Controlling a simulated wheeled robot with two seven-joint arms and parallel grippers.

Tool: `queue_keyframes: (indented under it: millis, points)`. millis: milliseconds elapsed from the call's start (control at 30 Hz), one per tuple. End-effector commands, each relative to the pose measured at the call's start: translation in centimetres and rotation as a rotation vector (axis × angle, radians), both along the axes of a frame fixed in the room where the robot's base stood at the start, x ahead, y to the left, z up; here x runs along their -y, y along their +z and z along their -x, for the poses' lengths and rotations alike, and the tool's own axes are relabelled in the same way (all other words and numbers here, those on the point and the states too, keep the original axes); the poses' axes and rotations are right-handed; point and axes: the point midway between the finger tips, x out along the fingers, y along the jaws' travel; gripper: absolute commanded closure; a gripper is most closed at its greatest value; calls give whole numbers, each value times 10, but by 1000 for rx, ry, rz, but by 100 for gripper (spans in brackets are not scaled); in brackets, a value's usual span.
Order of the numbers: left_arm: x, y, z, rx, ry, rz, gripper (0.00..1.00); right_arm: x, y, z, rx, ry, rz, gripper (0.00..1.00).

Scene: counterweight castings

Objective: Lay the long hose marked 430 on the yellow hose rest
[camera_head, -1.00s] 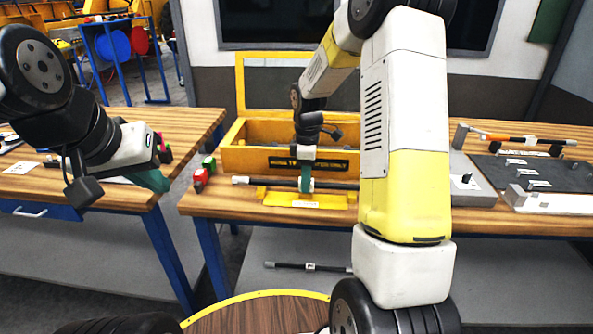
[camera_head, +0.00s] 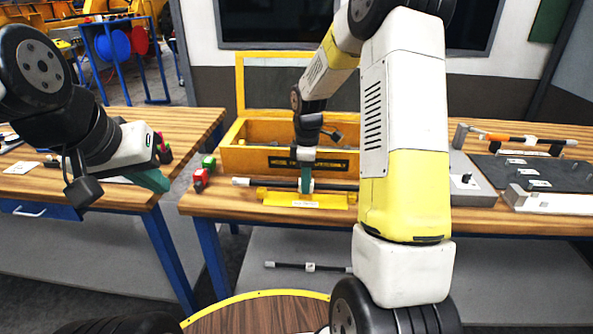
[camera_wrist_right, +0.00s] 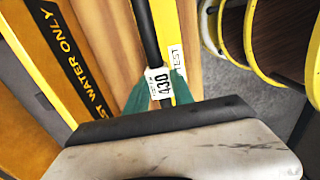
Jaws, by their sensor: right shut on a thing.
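The long hose (camera_head: 270,183) is black with a white end and lies level, left to right, just above or on the yellow hose rest (camera_head: 325,201) at the bench's front; contact cannot be told. My right gripper (camera_head: 305,187) is shut on the hose near its tag. In the right wrist view the green fingers (camera_wrist_right: 162,92) close around the white tag marked 430 (camera_wrist_right: 158,83), the black hose (camera_wrist_right: 147,35) runs away from them, and the yellow rest (camera_wrist_right: 167,22) is alongside and below. My left gripper (camera_head: 155,181) is over the left bench, away from the hose; its finger gap is unclear.
An open yellow box (camera_head: 235,158) marked for test water stands behind the rest. Red and green blocks (camera_head: 201,178) are to its left. Another dark hose (camera_head: 285,265) lies on the lower shelf. A grey fixture (camera_head: 472,185) and an orange-and-black hose (camera_head: 515,139) are at the right.

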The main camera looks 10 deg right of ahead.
Motion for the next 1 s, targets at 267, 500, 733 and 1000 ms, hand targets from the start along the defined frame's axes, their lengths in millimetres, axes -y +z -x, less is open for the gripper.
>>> queue_keyframes:
  millis: [267,500,733,1000]
  points:
    - [0,0,0,0,0,0,100,0,-6,0,-1,0,0,100]
    - [0,0,0,0,0,0,100,0,-9,0,0,0,0,59]
    - [0,0,0,0,0,0,100,0,-9,0,0,0,0,46]
    - [0,0,0,0,0,0,100,0,-3,0,1,-1,0,46]
